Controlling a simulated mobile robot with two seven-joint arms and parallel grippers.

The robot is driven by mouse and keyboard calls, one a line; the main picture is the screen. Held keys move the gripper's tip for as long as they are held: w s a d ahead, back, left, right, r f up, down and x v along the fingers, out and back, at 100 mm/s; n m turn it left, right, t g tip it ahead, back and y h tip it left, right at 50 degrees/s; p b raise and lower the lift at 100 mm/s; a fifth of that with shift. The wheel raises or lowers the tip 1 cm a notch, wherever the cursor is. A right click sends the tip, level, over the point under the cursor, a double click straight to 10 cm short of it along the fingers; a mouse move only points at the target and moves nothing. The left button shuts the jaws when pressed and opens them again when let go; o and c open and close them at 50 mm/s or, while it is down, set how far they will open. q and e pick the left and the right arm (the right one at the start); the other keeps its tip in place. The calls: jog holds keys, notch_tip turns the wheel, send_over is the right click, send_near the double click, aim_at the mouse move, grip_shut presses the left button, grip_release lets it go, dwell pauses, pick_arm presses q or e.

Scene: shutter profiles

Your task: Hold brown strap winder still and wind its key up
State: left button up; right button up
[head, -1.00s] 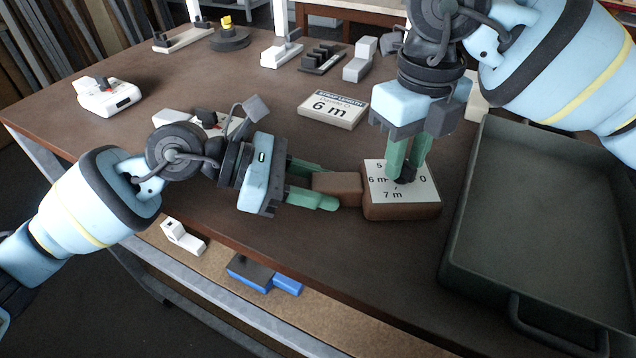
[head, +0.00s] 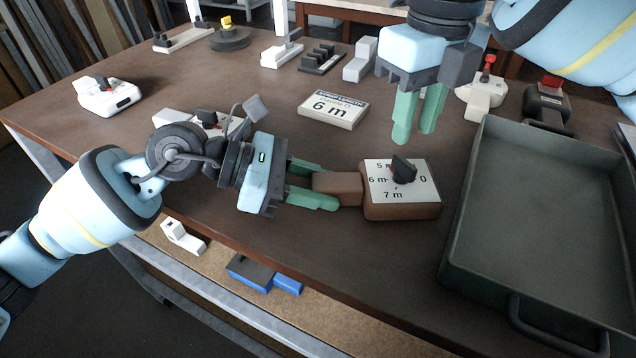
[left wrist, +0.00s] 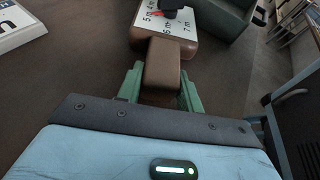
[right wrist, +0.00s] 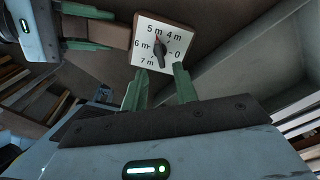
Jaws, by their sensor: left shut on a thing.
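The brown strap winder (head: 402,209) lies on the table, its white dial face up, marked 0, 4 m, 5 m, 6 m and 7 m. Its black key (head: 403,168) stands on the dial; the key also shows in the right wrist view (right wrist: 159,50). My left gripper (head: 326,188) is shut on the winder's brown handle (head: 338,187), also in the left wrist view (left wrist: 163,66). My right gripper (head: 416,138) is open and empty, above and behind the winder, apart from the key. A sign (head: 333,109) reads "STRAP LENGTH 6 m".
A grey tray (head: 462,215) stands just right of the winder. A white device with a red knob (head: 481,92) and a dark device with a red top (head: 546,103) stand behind it. Several other devices stand along the back. A white device (head: 108,97) is at left.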

aim_at(405, 161)
jog(key=shift+r, duration=0.15)
jog(key=shift+r, duration=0.9)
jog(key=shift+f, duration=4.05)
grip_shut()
